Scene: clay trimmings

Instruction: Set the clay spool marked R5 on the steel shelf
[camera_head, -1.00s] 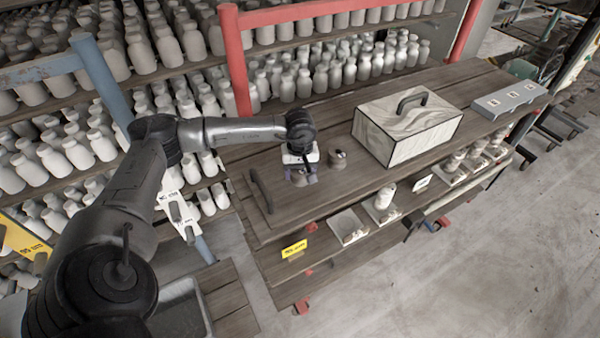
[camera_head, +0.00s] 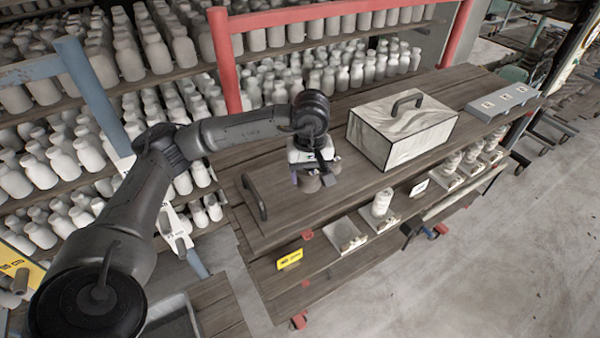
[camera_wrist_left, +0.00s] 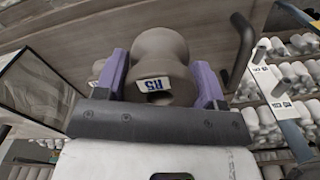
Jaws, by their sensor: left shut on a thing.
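A grey-brown clay spool marked R5 (camera_wrist_left: 160,50) is between the purple fingers of my left gripper (camera_wrist_left: 164,80) in the left wrist view; its label faces the camera. In the head view, my left gripper (camera_head: 312,180) is low over the wooden bench, shut on the spool (camera_head: 309,184). I cannot tell whether the spool touches the bench. A low grey steel shelf (camera_head: 480,106) with white labels lies at the bench's far right end. My right gripper is not in view.
A marbled box (camera_head: 415,142) with a dark handle stands on the bench between my left gripper and the grey shelf. A dark handle (camera_head: 254,197) rises at the bench's left end. Trays (camera_head: 346,236) and a white spool (camera_head: 381,205) are on the lower level. Bottle-filled racks stand behind.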

